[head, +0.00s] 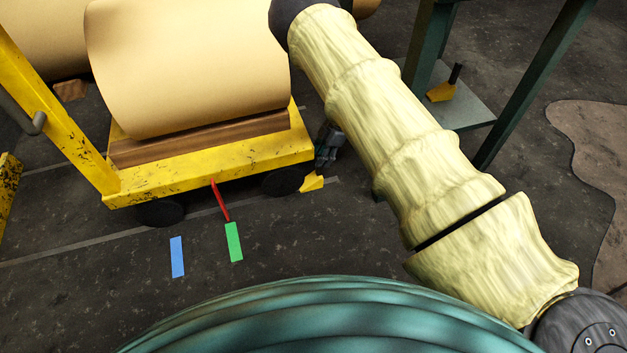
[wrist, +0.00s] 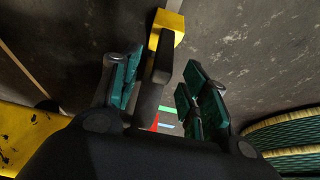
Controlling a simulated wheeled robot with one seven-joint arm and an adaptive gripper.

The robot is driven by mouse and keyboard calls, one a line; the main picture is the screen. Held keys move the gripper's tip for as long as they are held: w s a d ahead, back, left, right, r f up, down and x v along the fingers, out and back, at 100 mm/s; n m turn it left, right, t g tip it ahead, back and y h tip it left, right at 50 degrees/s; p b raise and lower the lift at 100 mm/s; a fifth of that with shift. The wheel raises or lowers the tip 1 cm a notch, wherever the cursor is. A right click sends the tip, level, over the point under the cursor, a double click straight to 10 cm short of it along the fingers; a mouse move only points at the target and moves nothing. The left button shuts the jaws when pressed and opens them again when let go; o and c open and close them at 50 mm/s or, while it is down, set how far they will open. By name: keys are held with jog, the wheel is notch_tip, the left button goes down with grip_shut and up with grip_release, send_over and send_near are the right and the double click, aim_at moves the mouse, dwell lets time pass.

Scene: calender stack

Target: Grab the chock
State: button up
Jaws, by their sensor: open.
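A yellow chock (head: 312,183) lies on the dark floor beside the cart's right front wheel. In the wrist view its yellow block (wrist: 168,27) is at the top, with a dark handle (wrist: 153,75) running back from it between my fingers. My gripper (head: 328,143) is low beside the cart's right end, right at the chock. In the wrist view my gripper (wrist: 163,88) is open, with teal pads on both sides of the handle. I cannot tell whether a pad touches it. A second yellow chock (head: 441,91) with a dark upright handle sits on a grey plate at the upper right.
The yellow cart (head: 215,168) with a large tan roll (head: 190,65) stands close on the left. A red lever (head: 219,200) sticks out at its front. Green metal legs (head: 530,80) stand at the right. Blue (head: 177,257) and green (head: 234,242) strips mark open floor.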

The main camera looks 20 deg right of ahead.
jog(key=b, duration=0.3)
send_over(316, 174)
jog(key=shift+f, duration=2.15)
jog(key=shift+d, duration=0.1)
grip_shut()
jog(key=shift+w+r, duration=0.1)
